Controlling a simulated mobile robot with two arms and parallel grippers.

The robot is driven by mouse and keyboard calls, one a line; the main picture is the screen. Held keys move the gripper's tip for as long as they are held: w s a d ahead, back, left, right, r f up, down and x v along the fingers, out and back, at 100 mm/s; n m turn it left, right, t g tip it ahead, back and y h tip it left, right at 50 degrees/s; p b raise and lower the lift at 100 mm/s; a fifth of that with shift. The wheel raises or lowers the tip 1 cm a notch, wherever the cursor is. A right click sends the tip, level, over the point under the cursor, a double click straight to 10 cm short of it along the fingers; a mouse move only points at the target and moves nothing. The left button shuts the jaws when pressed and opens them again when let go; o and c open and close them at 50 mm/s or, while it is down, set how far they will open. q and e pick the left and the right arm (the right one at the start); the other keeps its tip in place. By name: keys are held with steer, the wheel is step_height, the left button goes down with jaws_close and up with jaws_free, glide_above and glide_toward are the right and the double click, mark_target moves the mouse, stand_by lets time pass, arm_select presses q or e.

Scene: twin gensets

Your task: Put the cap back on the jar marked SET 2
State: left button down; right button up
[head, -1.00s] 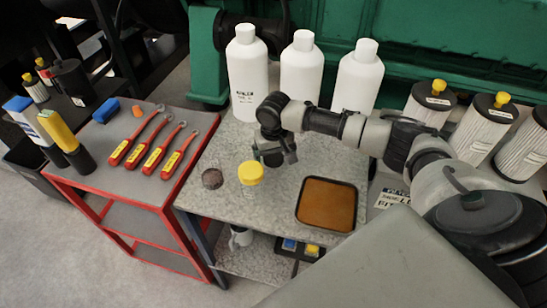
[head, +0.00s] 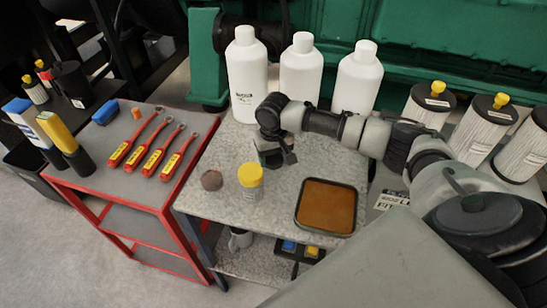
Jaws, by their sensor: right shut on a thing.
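A clear jar (head: 250,193) with a yellow cap (head: 250,174) on top stands upright on the grey speckled table. Any marking on it is too small to read. My right gripper (head: 274,160) is just behind and right of the jar, apart from the yellow cap in the picture. Its fingers are dark and small in view. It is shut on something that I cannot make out. A small round brownish thing (head: 211,180) lies left of the jar. My left gripper is not in view.
A dark-rimmed tray with an orange-brown inside (head: 353,217) lies right of the jar. Three white bottles (head: 301,75) stand at the back. A red-framed cart (head: 135,193) with red-handled tools (head: 140,150) is at the left. White ribbed filters (head: 480,132) stand at the right.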

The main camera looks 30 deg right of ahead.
mark_target(273, 158)
steer(key=shift+r, duration=0.4)
step_height(273, 158, up, 3)
steer(key=shift+f, duration=0.2)
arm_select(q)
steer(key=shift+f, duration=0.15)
arm_select(e)
steer(key=s+d+r, duration=0.2)
steer(key=s+r, duration=0.5)
steer(key=s, duration=0.4)
steer(key=shift+s+r, duration=0.15)
steer(key=shift+s, duration=0.15)
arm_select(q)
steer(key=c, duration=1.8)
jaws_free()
arm_select(e)
steer(key=shift+a, duration=0.1)
